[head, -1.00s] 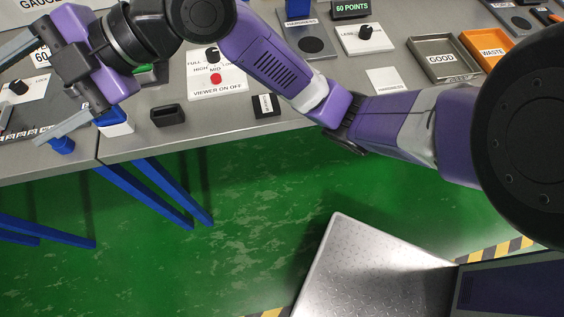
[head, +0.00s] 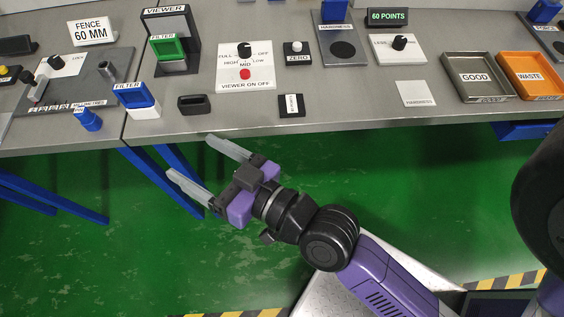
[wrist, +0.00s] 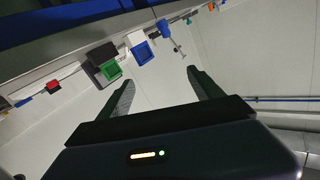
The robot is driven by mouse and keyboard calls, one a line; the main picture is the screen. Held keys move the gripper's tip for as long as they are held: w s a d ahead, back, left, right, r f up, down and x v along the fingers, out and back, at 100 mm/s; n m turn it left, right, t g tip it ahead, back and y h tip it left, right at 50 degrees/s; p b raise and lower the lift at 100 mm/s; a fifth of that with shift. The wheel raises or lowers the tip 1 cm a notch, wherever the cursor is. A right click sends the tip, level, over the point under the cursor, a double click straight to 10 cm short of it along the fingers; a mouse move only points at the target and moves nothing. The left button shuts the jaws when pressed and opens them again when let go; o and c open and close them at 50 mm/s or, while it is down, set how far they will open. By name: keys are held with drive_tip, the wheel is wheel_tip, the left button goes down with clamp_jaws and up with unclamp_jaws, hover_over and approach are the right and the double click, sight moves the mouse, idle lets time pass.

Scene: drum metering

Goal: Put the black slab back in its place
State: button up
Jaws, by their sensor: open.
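A flat black slab (head: 291,105) with a white label lies on the grey bench, near its front edge and below the ZERO button. A small black block (head: 197,104) with a recessed top stands to its left on the bench; I cannot tell whether it is a holder. My gripper (head: 190,157) is open and empty, in front of the bench edge over the green floor, apart from both. In the wrist view my open gripper (wrist: 163,88) has nothing between its fingers, and I cannot make out the slab there.
A blue filter (head: 137,100) and the viewer (head: 172,40) with a green filter stand behind and left. A control panel (head: 245,66) lies behind the black pieces. GOOD (head: 477,78) and WASTE (head: 531,76) trays stand at right. Bare bench lies around the slab.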

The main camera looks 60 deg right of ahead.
drive_tip(key=s+d+f+n+g, duration=0.1)
drive_tip(key=s+d+f, duration=0.1)
drive_tip(key=s, duration=0.8)
drive_tip(key=s+d+f+n+g, duration=0.1)
drive_tip(key=s+d+f, duration=0.2)
drive_tip(key=s, duration=0.8)
drive_tip(key=shift+s+d+g+h, duration=0.25)
drive_tip(key=shift+d+g+h, duration=0.05)
drive_tip(key=shift+d, duration=0.15)
